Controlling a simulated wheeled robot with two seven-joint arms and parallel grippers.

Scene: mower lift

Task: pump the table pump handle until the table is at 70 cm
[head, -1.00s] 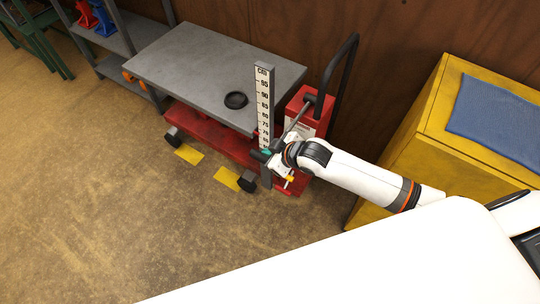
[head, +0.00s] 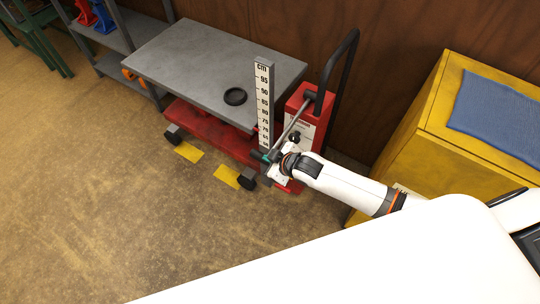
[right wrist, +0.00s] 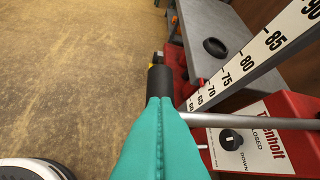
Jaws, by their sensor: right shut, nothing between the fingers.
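The lift table (head: 190,62) has a grey top on a red base. A black ring (head: 235,97) lies on it. A white cm scale (head: 263,90) stands at its right edge; I cannot read the table's exact height. The pump handle (head: 291,124) is a grey rod sloping down and left from the red pump box (head: 300,104). My right gripper (head: 270,158) is shut at the handle's lower end, with nothing between its fingers. In the right wrist view, its teal finger (right wrist: 160,140) hides part of the rod (right wrist: 260,122), and a black grip (right wrist: 160,84) shows beyond. My left gripper is not in view.
A black knob marked closed and down (right wrist: 230,139) is on the pump box. A black push bar (head: 340,75) rises behind it. A yellow cabinet (head: 395,150) with a blue cloth (head: 500,105) stands right. A shelf (head: 120,40) stands left. Floor in front is free.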

